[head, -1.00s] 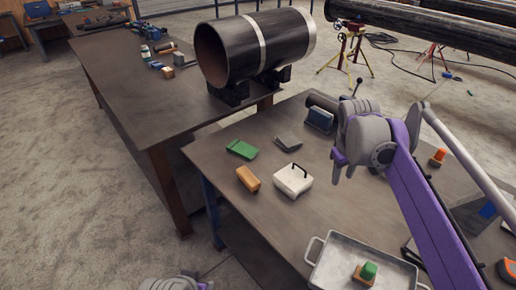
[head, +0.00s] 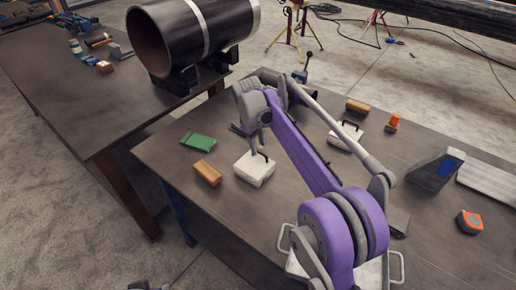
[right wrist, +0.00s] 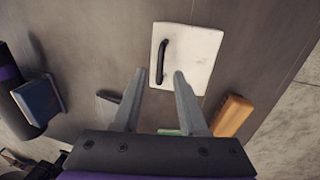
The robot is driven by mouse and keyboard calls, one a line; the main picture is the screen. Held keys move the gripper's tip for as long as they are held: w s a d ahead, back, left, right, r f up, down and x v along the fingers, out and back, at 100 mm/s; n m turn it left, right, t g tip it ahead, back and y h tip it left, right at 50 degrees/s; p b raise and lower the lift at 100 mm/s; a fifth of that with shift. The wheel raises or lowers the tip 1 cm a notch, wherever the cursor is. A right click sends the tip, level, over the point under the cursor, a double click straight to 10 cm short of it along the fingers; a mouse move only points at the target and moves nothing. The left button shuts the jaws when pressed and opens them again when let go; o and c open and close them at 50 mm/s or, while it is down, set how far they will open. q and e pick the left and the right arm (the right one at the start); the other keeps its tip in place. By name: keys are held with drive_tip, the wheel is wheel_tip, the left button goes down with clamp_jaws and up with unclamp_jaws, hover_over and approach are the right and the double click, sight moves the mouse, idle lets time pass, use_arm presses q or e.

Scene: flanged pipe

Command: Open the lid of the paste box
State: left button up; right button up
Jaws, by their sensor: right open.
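The paste box is a white box with a black bar handle on its lid (head: 252,174); the lid is closed. It also shows in the right wrist view (right wrist: 193,62). My right gripper (head: 258,146) is open above this box. In the right wrist view its two fingertips (right wrist: 159,74) appear on either side of the handle's near end, with nothing held. I cannot tell how much height is left between the tips and the handle. My left gripper is not clearly visible.
An orange-brown block (head: 207,173) and a green object (head: 198,140) lie left of the box. A second white item with a black handle (head: 346,140) stands behind my right arm. An orange tape measure (head: 469,222) is at the right. The table's front left is clear.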

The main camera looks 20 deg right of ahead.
drive_tip(key=shift+w+d+f, duration=0.1)
drive_tip(key=shift+d+f, duration=0.1)
drive_tip(key=shift+f, duration=0.75)
drive_tip(key=shift+c, duration=0.2)
clamp_jaws()
idle(0.6)
